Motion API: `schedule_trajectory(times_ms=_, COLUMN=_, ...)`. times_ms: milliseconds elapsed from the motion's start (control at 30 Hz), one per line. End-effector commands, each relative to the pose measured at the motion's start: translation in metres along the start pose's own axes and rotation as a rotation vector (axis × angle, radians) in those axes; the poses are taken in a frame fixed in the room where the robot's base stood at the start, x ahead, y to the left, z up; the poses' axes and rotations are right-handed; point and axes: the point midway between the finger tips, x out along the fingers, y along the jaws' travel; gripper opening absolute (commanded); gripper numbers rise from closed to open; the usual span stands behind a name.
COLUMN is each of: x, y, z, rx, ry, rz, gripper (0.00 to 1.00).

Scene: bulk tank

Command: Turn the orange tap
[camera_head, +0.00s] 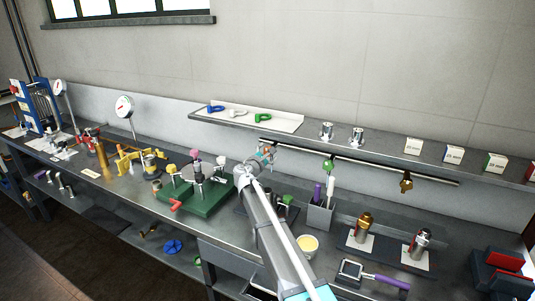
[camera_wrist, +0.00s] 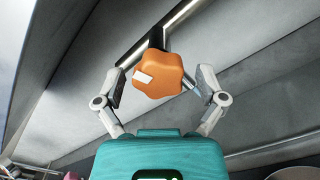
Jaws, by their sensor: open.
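The orange tap (camera_wrist: 160,75) shows in the wrist view as a lobed orange knob with a small white mark on its left side. It sits on a dark stem in front of a metal rail. My gripper (camera_wrist: 160,85) is open, with one finger on each side of the knob. Gaps show between both fingers and the knob, so it does not look gripped. In the head view my gripper (camera_head: 264,155) is at the wall rail above the bench, and the tap is mostly hidden there.
A green tap (camera_head: 328,165) and a brass fitting (camera_head: 406,182) hang along the same rail to the right. A shelf (camera_head: 375,150) with cans and small boxes runs just above.

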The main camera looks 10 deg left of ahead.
Motion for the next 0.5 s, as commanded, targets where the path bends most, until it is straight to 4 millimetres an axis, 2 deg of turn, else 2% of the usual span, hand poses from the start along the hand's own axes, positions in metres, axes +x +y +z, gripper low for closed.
schedule_trajectory(times_ms=233, x=-0.0004, y=0.0004, z=-0.0003, rx=0.0, ry=0.001, rz=0.001, gripper=0.88)
schedule_trajectory(times_ms=500, x=-0.0009, y=0.0007, z=-0.0006, rx=0.0, ry=0.001, rz=0.001, gripper=0.38)
